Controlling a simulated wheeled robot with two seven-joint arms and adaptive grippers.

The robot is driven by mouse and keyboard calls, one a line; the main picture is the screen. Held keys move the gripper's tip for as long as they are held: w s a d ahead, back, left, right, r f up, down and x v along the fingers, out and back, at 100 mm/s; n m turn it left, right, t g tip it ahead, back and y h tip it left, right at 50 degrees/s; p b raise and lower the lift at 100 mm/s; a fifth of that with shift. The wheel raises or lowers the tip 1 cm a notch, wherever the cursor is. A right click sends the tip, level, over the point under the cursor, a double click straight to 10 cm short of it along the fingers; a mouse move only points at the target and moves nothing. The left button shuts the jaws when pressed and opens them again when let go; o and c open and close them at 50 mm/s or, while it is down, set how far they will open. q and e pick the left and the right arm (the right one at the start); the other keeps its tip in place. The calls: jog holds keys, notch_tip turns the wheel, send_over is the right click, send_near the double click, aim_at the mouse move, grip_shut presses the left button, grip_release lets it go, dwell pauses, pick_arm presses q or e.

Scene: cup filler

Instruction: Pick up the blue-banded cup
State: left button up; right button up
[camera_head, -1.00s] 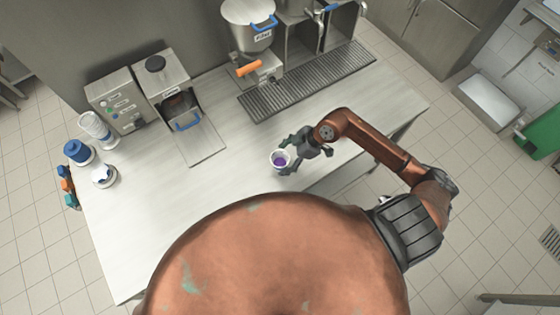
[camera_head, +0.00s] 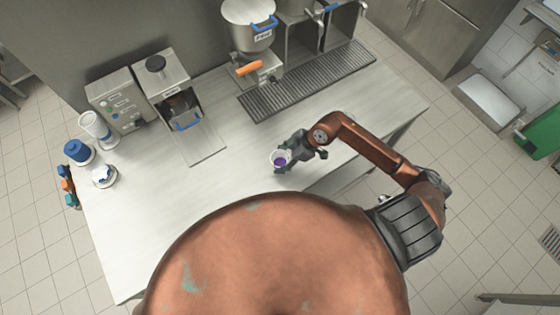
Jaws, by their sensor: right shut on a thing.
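A small white cup (camera_head: 279,158) with purple inside stands or is held near the front edge of the counter. My right gripper (camera_head: 285,157) has its fingers around this cup and is shut on it. Whether the cup touches the counter cannot be told, and no blue band shows on its visible side. My left gripper is not in view.
The metal counter (camera_head: 235,185) is clear around the cup. A dispenser with an orange handle (camera_head: 248,68) and a drip grate (camera_head: 310,80) stand behind. A box machine (camera_head: 165,80), a blue-topped item (camera_head: 77,152) and white cup stacks (camera_head: 95,126) are at the left.

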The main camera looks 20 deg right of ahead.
jog(key=c, duration=0.3)
jog(key=shift+c, duration=0.2)
jog(key=shift+r, duration=0.15)
